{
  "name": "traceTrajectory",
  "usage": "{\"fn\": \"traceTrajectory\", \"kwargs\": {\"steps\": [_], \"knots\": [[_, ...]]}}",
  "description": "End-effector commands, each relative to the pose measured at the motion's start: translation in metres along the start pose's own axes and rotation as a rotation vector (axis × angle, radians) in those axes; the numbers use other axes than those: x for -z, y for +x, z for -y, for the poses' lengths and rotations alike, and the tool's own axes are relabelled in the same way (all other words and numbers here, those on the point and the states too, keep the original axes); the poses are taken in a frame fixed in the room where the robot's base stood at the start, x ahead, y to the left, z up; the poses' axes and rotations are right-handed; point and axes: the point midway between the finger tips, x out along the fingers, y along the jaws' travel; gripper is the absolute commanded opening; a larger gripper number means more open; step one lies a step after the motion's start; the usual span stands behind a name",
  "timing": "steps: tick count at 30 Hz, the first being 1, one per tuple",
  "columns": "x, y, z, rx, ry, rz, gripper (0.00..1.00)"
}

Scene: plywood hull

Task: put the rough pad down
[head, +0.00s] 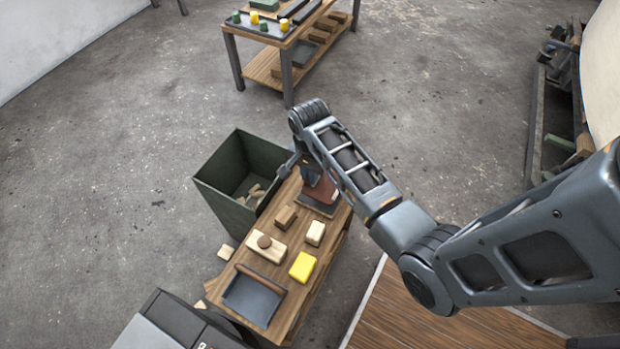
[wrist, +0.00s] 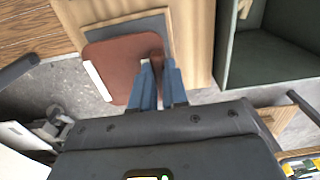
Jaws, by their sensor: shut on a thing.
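The rough pad (wrist: 115,60) is a flat reddish-brown square with rounded corners and a pale strip on one side. My gripper (wrist: 159,75) is shut on a raised brown part at its edge. In the head view the pad (head: 323,191) shows reddish below my gripper (head: 308,176), partly hidden by the arm. It is over a flat dark board (wrist: 140,24) at the far end of the wooden bench (head: 318,262). I cannot tell whether the pad touches the board.
On the bench are a brown block (head: 286,217), pale blocks (head: 315,232), a yellow block (head: 302,266) and a dark tray (head: 254,297). A green bin (head: 222,172) stands to the left. Another table (head: 290,45) stands farther back, with open floor between.

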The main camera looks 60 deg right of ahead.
Motion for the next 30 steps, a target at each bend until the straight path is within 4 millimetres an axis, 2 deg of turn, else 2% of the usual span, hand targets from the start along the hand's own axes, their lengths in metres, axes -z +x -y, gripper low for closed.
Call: {"fn": "traceTrajectory", "kwargs": {"steps": [1, 5, 17, 18, 24, 25, 30], "knots": [[-0.001, 0.01, -0.001, -0.003, -0.001, 0.002, 0.0], [0.0, 0.025, 0.0, -0.001, -0.001, 0.001, 0.0], [0.0, 0.029, 0.0, 0.0, -0.001, 0.0, 0.0], [0.0, 0.028, 0.0, 0.0, -0.001, 0.0, 0.17], [0.0, 0.028, 0.0, 0.0, -0.001, 0.0, 0.37], [0.0, 0.028, 0.0, 0.0, -0.001, 0.0, 0.39], [0.0, 0.028, 0.0, 0.0, -0.001, 0.0, 0.39]]}}
